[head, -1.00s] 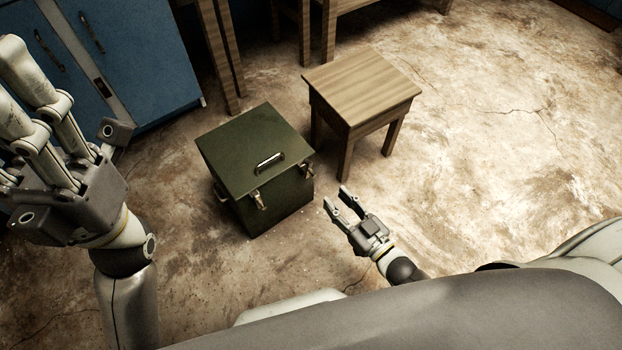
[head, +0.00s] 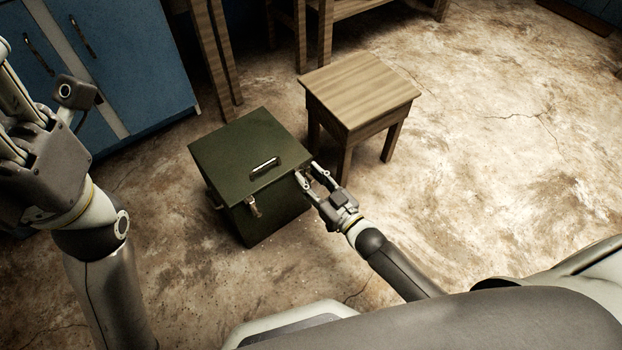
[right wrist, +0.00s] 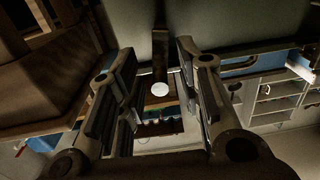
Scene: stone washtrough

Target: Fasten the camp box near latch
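The dark green camp box (head: 270,205) stands on the floor in the head view. Its lid (head: 240,145) lies down on it and carries a handle (head: 264,165). One metal latch (head: 254,207) shows on the front side; the other, nearer the right corner, is largely hidden by my right gripper (head: 311,176). That gripper is at this right corner, its fingers apart. In the right wrist view the fingers (right wrist: 160,90) stand apart around a dark upright strip (right wrist: 160,50), which may be the latch; contact is unclear. My left gripper (head: 20,110) is at the left edge, its fingers partly cut off.
A wooden stool (head: 360,90) stands just behind and right of the box, close to my right gripper. A blue cabinet (head: 140,70) and wooden table legs (head: 220,60) are at the back left. The floor (head: 500,150) at right is clear.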

